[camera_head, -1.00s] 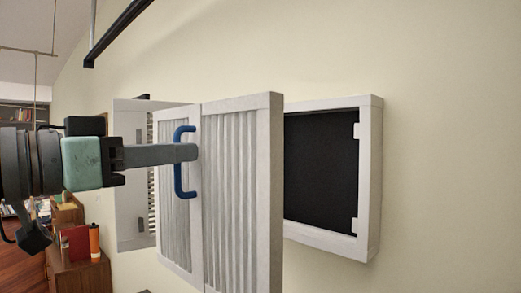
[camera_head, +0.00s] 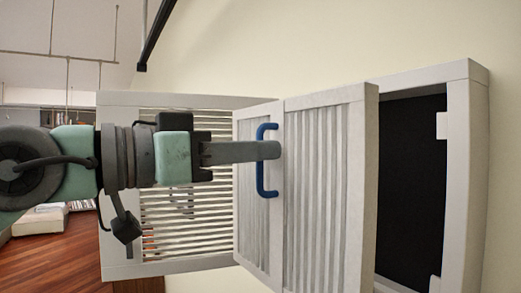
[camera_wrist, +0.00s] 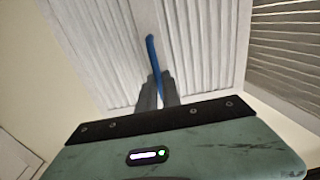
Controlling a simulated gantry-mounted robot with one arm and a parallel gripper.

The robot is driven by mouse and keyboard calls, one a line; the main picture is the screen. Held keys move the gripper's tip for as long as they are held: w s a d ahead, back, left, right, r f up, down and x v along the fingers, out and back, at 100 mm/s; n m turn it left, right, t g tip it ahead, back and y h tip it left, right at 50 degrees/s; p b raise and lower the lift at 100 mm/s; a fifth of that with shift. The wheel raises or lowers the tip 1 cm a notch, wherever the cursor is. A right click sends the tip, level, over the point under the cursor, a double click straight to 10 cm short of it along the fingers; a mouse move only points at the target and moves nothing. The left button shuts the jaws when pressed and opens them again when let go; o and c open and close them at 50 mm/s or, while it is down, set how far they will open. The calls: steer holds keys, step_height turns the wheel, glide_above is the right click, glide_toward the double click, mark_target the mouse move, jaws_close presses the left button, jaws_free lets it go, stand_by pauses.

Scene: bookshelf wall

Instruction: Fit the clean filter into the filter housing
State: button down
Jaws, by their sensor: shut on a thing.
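The clean filter (camera_head: 318,190) is a white pleated panel in a pale frame with a blue handle (camera_head: 262,160) on its face. My gripper (camera_head: 268,150) is shut on the blue handle and holds the filter upright. In the wrist view the fingers (camera_wrist: 158,92) close around the handle (camera_wrist: 152,52), with the pleated filter (camera_wrist: 198,45) behind. The filter housing (camera_head: 467,165) is a white wall frame with a dark recess (camera_head: 410,185) and small white tabs on its right inner edge. The filter stands in front of the housing, angled to it, and covers its left part.
The slatted housing door (camera_head: 190,262) hangs open to the left, behind my arm and the filter. A dark rail (camera_head: 155,35) runs above. The wall (camera_head: 400,40) is bare above and right of the housing. A wooden floor (camera_head: 60,255) lies lower left.

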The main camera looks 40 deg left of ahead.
steer(key=shift+s, duration=0.1)
steer(key=f+x, duration=0.1)
steer(key=x, duration=1.6)
steer(key=shift+f, duration=0.4)
stand_by(0.9)
steer(key=c, duration=1.5)
jaws_free()
steer(key=shift+o, duration=0.2)
